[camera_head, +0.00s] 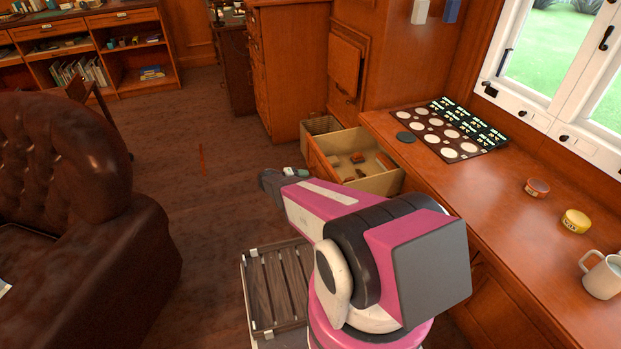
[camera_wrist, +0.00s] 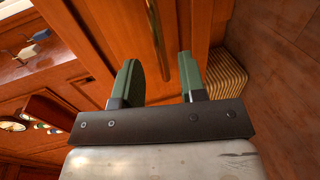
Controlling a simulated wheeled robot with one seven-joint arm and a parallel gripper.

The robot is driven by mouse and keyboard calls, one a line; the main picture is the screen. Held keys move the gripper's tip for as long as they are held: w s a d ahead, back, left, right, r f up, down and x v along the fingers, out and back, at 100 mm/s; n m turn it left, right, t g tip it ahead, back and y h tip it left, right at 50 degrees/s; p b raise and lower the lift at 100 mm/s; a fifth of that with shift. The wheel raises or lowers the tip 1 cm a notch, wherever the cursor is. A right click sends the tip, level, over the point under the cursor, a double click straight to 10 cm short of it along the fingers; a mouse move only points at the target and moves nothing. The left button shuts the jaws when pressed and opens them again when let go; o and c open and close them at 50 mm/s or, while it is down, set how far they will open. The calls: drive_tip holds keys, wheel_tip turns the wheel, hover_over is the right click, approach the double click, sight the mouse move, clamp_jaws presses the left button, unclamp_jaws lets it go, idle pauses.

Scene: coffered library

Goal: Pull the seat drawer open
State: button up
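The seat drawer (camera_head: 381,184) stands pulled out from under the end of the window seat. Its pale inside shows several small brown items. Its wooden front (camera_head: 318,160) is partly seen edge-on. My gripper (camera_head: 292,173) is just in front of that face, largely hidden by my own arm in the head view. In the wrist view my gripper (camera_wrist: 158,80) is open, its two green fingers apart. A long brass handle (camera_wrist: 155,40) on a wooden face runs down between them, with gaps showing on both sides. I cannot tell whether either finger touches it.
The window seat top (camera_head: 470,195) holds a board of discs (camera_head: 440,131), two tins and a mug (camera_head: 602,275). A leather sofa (camera_head: 90,230) stands left. The floor between sofa and drawer is mostly clear.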

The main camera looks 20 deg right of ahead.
drive_tip(key=v, duration=0.6)
idle(0.3)
